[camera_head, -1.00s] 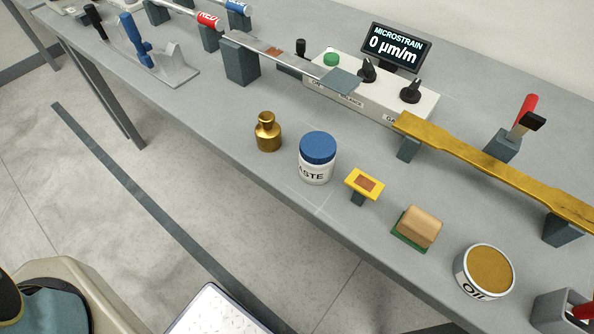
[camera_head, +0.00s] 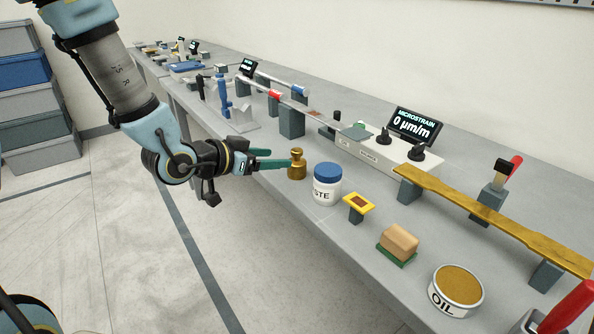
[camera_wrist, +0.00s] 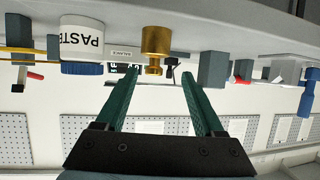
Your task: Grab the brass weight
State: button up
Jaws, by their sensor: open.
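The brass weight (camera_head: 297,164) stands upright near the front edge of the grey bench, left of the white paste jar with a blue lid (camera_head: 327,184). In the wrist view the brass weight (camera_wrist: 156,45) appears upside down, ahead of the fingertips and roughly midway between them. My gripper (camera_head: 278,159) is open, with two green fingers pointing right toward the weight. In the wrist view the fingers of my gripper (camera_wrist: 158,75) are apart with nothing between them. In the head view the fingertips are close beside the weight; whether they touch it is unclear.
To the right along the front edge are a yellow-framed piece (camera_head: 358,205), a sanding block (camera_head: 399,243) and an oil tin (camera_head: 457,289). Behind stand the strain meter box (camera_head: 380,155) and a long brass bar (camera_head: 490,217). A grey stand with blue lever (camera_head: 232,115) is left.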

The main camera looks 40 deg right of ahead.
aim_at(297, 163)
jog(key=x, duration=0.2)
jog(key=p+x, duration=0.1)
jog(key=x, duration=0.2)
jog(key=shift+s+d+r, duration=0.1)
jog(key=shift+s+r, duration=0.05)
jog(key=shift+s, duration=0.15)
jog(key=shift+p+x, duration=1.05)
jog(key=shift+x, duration=1.9)
jog(key=shift+s, duration=0.1)
jog(key=c, duration=1.1)
grip_shut()
